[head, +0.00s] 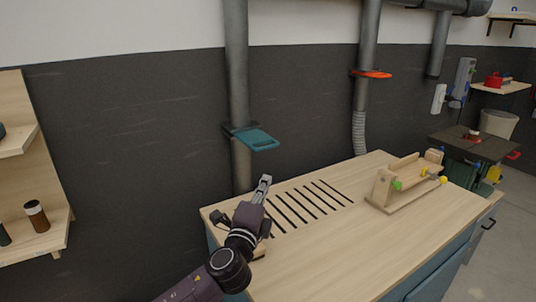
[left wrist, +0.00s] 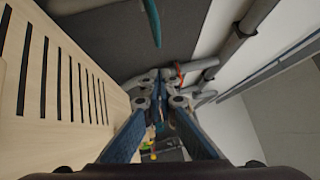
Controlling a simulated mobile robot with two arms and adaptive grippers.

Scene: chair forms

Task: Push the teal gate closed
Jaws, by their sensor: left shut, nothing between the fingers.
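The teal gate (head: 258,139) is a flat plate with a slot-like handle. It sticks out to the right and front from a dark collar on the grey vertical pipe (head: 238,80). In the left wrist view the teal gate (left wrist: 153,20) shows edge-on at the top, cut off by the frame. My left gripper (head: 265,181) is shut and empty, pointing up, below the gate and apart from it, above the bench's back left part. Its fingers meet in the left wrist view (left wrist: 162,82). My right gripper is not in view.
A wooden bench (head: 330,255) with dark slots stands below. A wooden jig (head: 405,182) sits on its right part. A second pipe carries an orange gate (head: 373,73). Wooden shelves (head: 30,165) stand at the left. The space around the teal gate's front looks clear.

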